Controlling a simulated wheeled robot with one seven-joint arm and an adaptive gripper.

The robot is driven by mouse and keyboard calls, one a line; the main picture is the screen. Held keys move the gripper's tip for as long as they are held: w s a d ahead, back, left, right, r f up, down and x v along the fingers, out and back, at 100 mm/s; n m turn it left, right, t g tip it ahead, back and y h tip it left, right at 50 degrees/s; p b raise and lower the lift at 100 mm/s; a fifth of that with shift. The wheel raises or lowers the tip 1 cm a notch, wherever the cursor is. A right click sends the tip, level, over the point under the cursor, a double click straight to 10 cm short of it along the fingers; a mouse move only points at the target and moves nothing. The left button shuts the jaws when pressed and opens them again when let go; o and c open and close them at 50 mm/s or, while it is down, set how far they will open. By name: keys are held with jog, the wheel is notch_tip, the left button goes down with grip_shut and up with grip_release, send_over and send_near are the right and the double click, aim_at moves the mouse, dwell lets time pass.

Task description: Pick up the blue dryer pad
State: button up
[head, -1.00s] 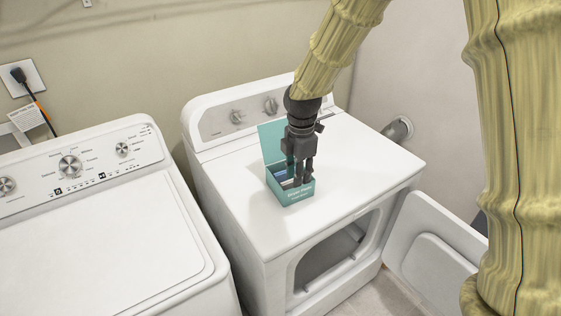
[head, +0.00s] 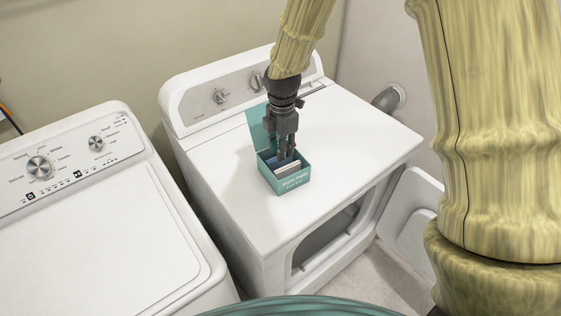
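The blue dryer pad (head: 280,162) shows as a blue edge inside a small teal open-lidded box (head: 291,182) on top of the dryer. White or grey pads (head: 287,168) stand in front of it in the box. My gripper (head: 287,155) points down, with its fingertips at the box opening beside the blue pad. The fingers look close together, but they and the lid partly hide the pad, so I cannot tell whether they grip it.
The white dryer (head: 365,136) has clear space on top around the box. Its door (head: 412,215) hangs open at the right. A white washer (head: 100,230) stands at the left. A teal curved rim (head: 300,307) shows at the bottom edge.

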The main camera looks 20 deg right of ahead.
aim_at(279, 163)
jog(key=w+f, duration=0.3)
jog(key=shift+w+f+p, duration=0.1)
jog(key=shift+f+p, duration=0.1)
jog(key=shift+p, duration=0.2)
jog(key=shift+s+a+f, duration=0.1)
jog(key=shift+s+f, duration=0.1)
jog(key=shift+s, duration=0.05)
jog(key=shift+s+f+p, duration=0.45)
jog(key=shift+s+p, duration=0.25)
jog(key=shift+s, duration=0.1)
jog(key=shift+w+f, duration=0.15)
jog(key=shift+f, duration=0.35)
jog(key=shift+w+f, duration=0.15)
jog(key=shift+f, duration=0.35)
jog(key=shift+w+a+f+p, duration=0.1)
jog(key=shift+w+f+p, duration=0.1)
jog(key=shift+f+p, duration=0.15)
jog(key=shift+s+r, duration=0.1)
jog(key=shift+s, duration=0.1)
jog(key=shift+o, duration=0.6)
jog(key=shift+w, duration=0.15)
jog(key=shift+c, duration=0.8)
